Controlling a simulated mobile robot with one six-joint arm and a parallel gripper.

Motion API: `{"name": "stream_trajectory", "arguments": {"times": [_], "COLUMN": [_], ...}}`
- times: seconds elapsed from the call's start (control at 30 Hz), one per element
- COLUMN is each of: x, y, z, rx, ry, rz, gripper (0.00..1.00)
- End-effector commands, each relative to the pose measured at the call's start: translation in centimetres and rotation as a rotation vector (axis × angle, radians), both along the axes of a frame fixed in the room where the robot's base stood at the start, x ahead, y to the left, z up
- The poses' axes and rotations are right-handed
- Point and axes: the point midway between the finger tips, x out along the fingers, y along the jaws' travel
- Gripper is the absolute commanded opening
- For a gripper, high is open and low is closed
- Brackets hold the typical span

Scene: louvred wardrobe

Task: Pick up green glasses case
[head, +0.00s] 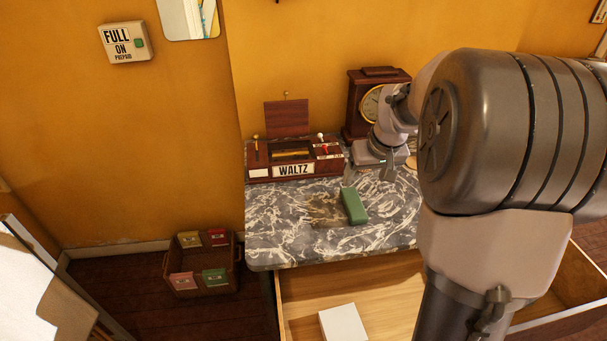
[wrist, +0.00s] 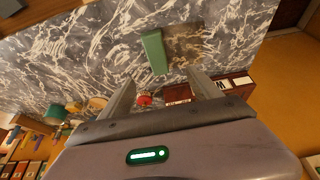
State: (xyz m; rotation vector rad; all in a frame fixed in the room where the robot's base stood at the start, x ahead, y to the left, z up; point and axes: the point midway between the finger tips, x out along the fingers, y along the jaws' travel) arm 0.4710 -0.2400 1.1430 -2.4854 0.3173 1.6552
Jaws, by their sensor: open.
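The green glasses case (head: 354,206) lies on the dark marbled top (head: 285,223), near its middle. It is a small oblong block. In the wrist view the green glasses case (wrist: 154,52) lies beyond the fingertips, roughly between their lines and slightly left of centre. My gripper (head: 366,181) is above the top, just behind the case in the head view, and apart from it. In the wrist view my gripper (wrist: 157,82) has its two fingers spread with nothing held between them.
A wooden box labelled WALTZ (head: 293,170) and a mantel clock (head: 368,103) stand at the back of the top. An open drawer (head: 385,290) holding a white box (head: 342,323) juts out below. A crate (head: 202,263) sits on the floor at left.

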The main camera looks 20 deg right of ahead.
Motion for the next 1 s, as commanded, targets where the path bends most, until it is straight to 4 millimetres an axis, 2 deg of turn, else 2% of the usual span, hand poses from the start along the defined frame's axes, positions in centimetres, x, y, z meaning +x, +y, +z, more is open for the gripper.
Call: {"name": "stream_trajectory", "arguments": {"times": [0.1, 0.3, 0.57, 0.8, 1.0], "x": [1.1, 3.3, 4.4, 5.9, 6.0], "y": [-0.2, -0.7, -1.1, -1.9, -1.9], "z": [-3.9, -9.0, -11.5, -15.5, -15.3], "rx": [0.003, 0.003, 0.003, 0.002, 0.001], "ry": [0.006, 0.004, 0.002, 0.003, 0.002], "rz": [0.003, 0.002, 0.001, 0.000, 0.000], "gripper": [0.73, 0.73, 0.73, 0.73, 0.71]}}
